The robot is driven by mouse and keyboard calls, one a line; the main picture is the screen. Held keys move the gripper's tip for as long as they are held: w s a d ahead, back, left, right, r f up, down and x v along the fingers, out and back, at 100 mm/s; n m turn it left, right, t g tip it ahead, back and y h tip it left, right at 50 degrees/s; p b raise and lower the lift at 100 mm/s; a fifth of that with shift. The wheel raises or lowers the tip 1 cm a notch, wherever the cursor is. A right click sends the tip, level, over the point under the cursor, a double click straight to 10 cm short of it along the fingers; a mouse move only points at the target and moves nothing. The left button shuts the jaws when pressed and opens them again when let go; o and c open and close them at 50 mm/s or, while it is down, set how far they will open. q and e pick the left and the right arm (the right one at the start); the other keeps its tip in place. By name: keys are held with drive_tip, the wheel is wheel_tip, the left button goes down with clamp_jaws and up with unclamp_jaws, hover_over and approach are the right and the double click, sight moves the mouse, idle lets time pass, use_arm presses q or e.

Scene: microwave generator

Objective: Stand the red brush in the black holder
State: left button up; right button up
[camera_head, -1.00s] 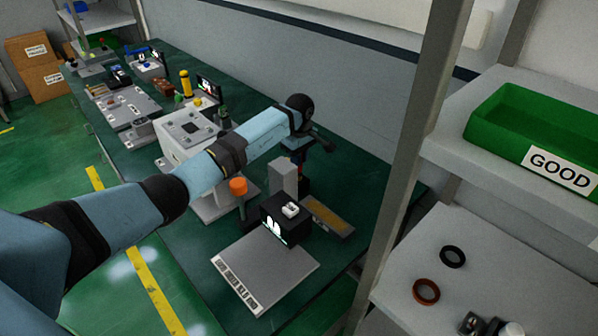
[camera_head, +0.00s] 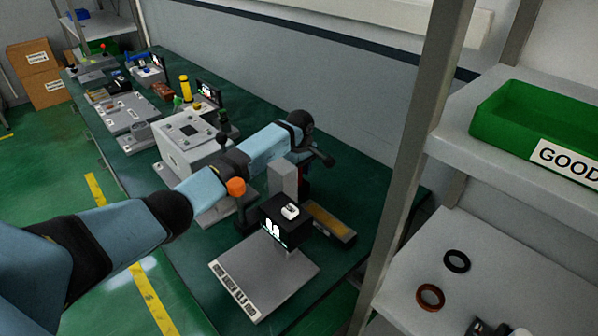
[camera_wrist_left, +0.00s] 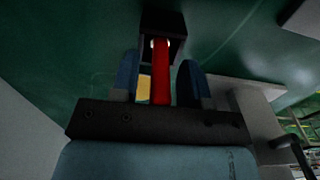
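The red brush (camera_wrist_left: 161,78) stands between the two fingers of my left gripper (camera_wrist_left: 158,70) in the left wrist view, with visible gaps on both sides. The gripper looks open around it. The brush's far end meets the black holder (camera_wrist_left: 163,22) and appears to be in its opening; how deep it sits is hidden. The holder is mostly hidden there. My right gripper is not in view.
A grey block (camera_head: 283,178) and a black device with a white top piece (camera_head: 290,211) stand close in front. An orange-topped knob (camera_head: 236,187) is to the left. A shelf post (camera_head: 412,150) rises at the right. A yellow strip (camera_head: 327,217) lies beside the device.

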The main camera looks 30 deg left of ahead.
use_arm(q)
drive_tip(key=shift+r, duration=0.1)
wheel_tip(320, 180, up, 12)
drive_tip(key=p, duration=0.6)
drive_tip(key=shift+p, duration=0.35)
drive_tip(key=shift+s, duration=0.1)
